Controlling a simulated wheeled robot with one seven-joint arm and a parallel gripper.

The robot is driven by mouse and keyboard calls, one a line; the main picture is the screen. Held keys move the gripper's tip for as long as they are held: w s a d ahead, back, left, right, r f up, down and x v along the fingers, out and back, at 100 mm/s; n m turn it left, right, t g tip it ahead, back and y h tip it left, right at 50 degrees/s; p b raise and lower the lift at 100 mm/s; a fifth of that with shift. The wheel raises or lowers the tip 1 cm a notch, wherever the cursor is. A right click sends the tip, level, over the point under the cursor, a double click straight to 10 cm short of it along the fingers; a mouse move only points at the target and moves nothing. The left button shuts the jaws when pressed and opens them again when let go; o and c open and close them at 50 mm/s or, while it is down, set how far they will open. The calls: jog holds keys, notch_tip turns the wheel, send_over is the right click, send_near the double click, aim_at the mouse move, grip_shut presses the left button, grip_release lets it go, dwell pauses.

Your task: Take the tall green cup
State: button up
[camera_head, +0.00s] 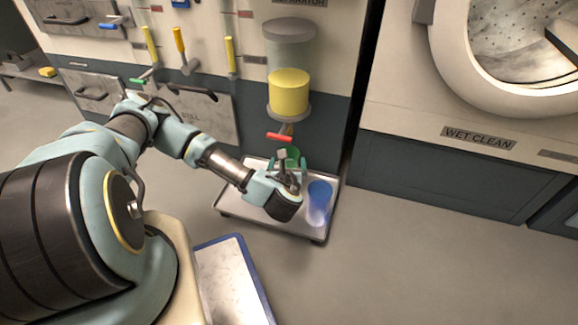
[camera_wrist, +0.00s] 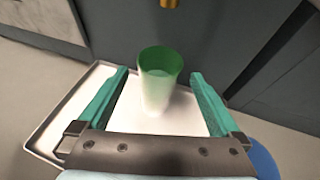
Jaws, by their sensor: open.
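The tall green cup (camera_wrist: 158,78) stands upright on a metal tray (camera_wrist: 55,128) in the wrist view, green at the top and fading paler toward its base. In the head view the green cup (camera_head: 290,157) is mostly hidden behind my gripper. My gripper (camera_wrist: 157,84) is open, with one teal finger on each side of the cup and a visible gap between each finger and the cup. In the head view my gripper (camera_head: 289,168) reaches over the tray toward the cup.
A blue cup (camera_head: 319,200) stands on the tray just right of my gripper. A yellow-filled separator vessel (camera_head: 289,92) with a red-handled valve (camera_head: 279,137) hangs above the tray's back. The cabinet front (camera_head: 440,175) bounds the right; open floor lies in front.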

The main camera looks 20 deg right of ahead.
aim_at(293, 153)
notch_tip(293, 153, down, 8)
jog(key=b, duration=0.3)
jog(key=shift+f+b, duration=0.15)
jog(key=shift+b, duration=0.2)
jog(key=shift+w+d+f, duration=0.1)
jog(key=shift+w+d, duration=0.2)
jog(key=shift+w, duration=0.3)
jog(key=shift+b+x, duration=1.5)
jog(key=shift+x, duration=1.5)
jog(key=c, duration=1.5)
grip_shut()
jog(key=shift+r, duration=0.25)
